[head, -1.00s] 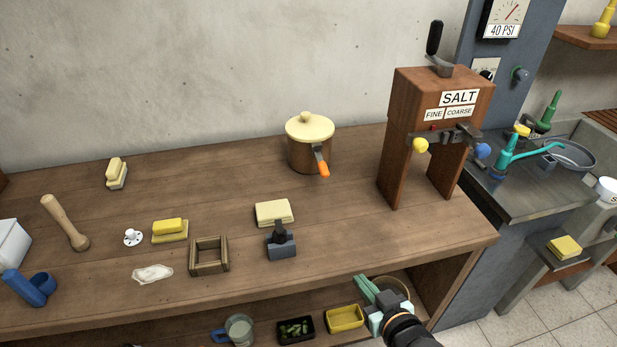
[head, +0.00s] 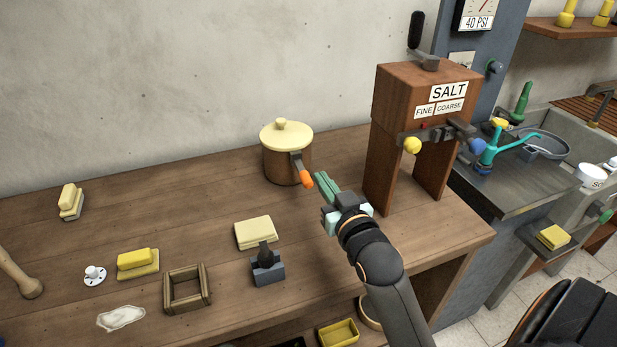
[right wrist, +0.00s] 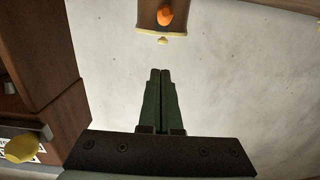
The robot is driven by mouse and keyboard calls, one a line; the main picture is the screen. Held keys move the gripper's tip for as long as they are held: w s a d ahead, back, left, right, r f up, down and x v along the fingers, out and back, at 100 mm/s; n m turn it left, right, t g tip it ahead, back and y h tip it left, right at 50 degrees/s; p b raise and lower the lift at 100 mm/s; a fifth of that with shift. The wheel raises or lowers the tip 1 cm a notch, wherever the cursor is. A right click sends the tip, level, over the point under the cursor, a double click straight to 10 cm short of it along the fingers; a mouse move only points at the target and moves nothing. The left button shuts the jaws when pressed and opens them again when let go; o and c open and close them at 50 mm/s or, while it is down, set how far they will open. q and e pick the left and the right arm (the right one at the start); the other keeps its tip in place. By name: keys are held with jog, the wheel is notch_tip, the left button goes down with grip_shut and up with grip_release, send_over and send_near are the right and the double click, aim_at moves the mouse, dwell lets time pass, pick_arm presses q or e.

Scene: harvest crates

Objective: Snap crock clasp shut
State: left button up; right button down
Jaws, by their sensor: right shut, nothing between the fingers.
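The brown crock (head: 283,165) with a cream lid (head: 286,138) stands upright at the back of the wooden counter. Its clasp is a grey lever with an orange tip (head: 306,179) on the crock's front right side, and the lever hangs down and outward. In the right wrist view the orange tip (right wrist: 165,16) and part of the crock (right wrist: 149,14) show at the top edge. My right gripper (head: 322,180) is shut and empty, its green fingertips just right of the orange tip in the head view. I cannot tell whether they touch. My left gripper is not in view.
The wooden salt dispenser (head: 424,90) stands close to the right of my right gripper, with yellow and blue knobs. A cream block (head: 256,232), a grey clamp-like tool (head: 267,268) and a wooden frame (head: 187,290) lie on the counter's front half. The counter between crock and dispenser is clear.

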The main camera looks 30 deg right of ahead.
aim_at(306, 174)
jog(key=w+d+f, duration=0.1)
jog(key=w+f, duration=0.3)
jog(key=w, duration=0.2)
jog(key=shift+w+d+f, duration=0.15)
jog(key=shift+w+d, duration=0.15)
jog(key=shift+w, duration=0.05)
jog(key=shift+s+f, duration=0.1)
jog(key=shift+f, duration=0.55)
